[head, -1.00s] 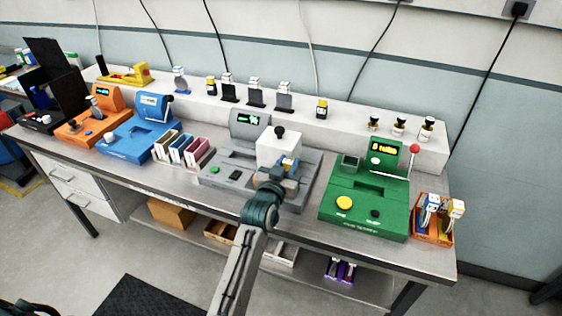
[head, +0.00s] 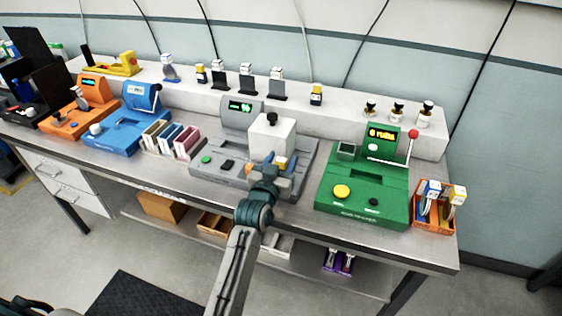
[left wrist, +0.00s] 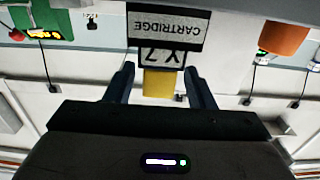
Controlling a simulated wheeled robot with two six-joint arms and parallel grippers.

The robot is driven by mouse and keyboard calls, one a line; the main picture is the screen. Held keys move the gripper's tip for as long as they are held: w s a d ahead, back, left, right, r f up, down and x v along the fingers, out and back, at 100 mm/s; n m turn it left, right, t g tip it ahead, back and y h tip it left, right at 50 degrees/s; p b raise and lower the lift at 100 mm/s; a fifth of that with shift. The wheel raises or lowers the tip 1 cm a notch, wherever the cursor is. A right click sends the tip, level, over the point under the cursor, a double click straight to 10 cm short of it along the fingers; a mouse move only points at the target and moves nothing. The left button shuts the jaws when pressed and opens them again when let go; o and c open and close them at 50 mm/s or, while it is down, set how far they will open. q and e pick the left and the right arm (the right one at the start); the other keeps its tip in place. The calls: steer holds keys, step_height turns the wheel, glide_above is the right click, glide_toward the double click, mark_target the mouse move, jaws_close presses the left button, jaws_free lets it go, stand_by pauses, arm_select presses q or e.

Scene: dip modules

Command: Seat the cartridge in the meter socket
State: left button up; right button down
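The cartridge (left wrist: 162,83) has a yellow end, a white label reading "Y7" and a dark part lettered "CARTRIDGE", upside down in the left wrist view. My left gripper (left wrist: 160,75) has its two fingers on either side of it and appears shut on it. In the head view my left gripper (head: 277,166) is over the front of the grey meter (head: 217,177), with the yellow of the cartridge (head: 281,162) at its fingertips. The gripper hides part of the meter there, and I cannot make out the socket. My right gripper is not in view.
A white block (head: 271,135) with a black knob stands on the grey meter, just behind the gripper. A green meter (head: 362,190) is to the right, with an orange bin (head: 434,222) beyond. Coloured holders (head: 172,140) and a blue meter (head: 127,132) are left. A raised shelf runs behind.

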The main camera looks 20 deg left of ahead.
arm_select(q)
steer(key=shift+s+r, duration=0.1)
steer(key=shift+r, duration=0.05)
steer(key=shift+s, duration=0.1)
steer(key=s+b, duration=0.2)
steer(key=s, duration=0.9)
steer(key=shift+s+a+b, duration=0.15)
steer(key=shift+s+b, duration=0.25)
